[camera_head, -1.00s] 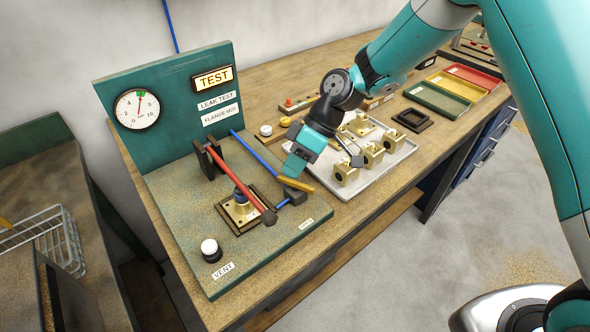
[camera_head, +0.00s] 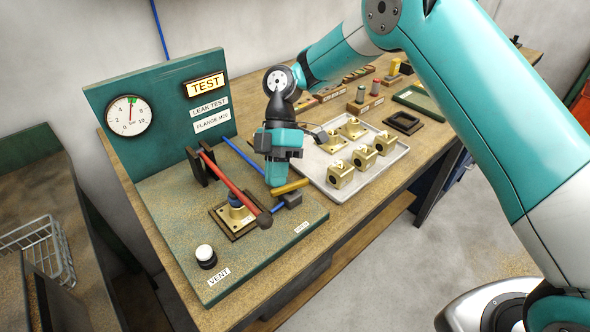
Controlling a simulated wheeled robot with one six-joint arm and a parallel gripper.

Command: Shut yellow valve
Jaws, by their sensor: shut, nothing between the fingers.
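The yellow valve handle (camera_head: 291,186) is a short bar on a dark valve body (camera_head: 290,199) at the right side of the green leak-test bench (camera_head: 182,208). Blue pipe runs to the valve body from both sides. My gripper (camera_head: 275,184) points down just behind and left of the yellow handle. It is shut and empty. Its tip overlaps the handle's left end in the picture; I cannot tell whether they touch.
A red clamp lever (camera_head: 230,178) lies over a brass block (camera_head: 240,215) left of my gripper. A white vent button (camera_head: 204,252) is at the front. A tray (camera_head: 333,192) of brass parts stands to the right. The gauge (camera_head: 128,115) needle points nearly straight up.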

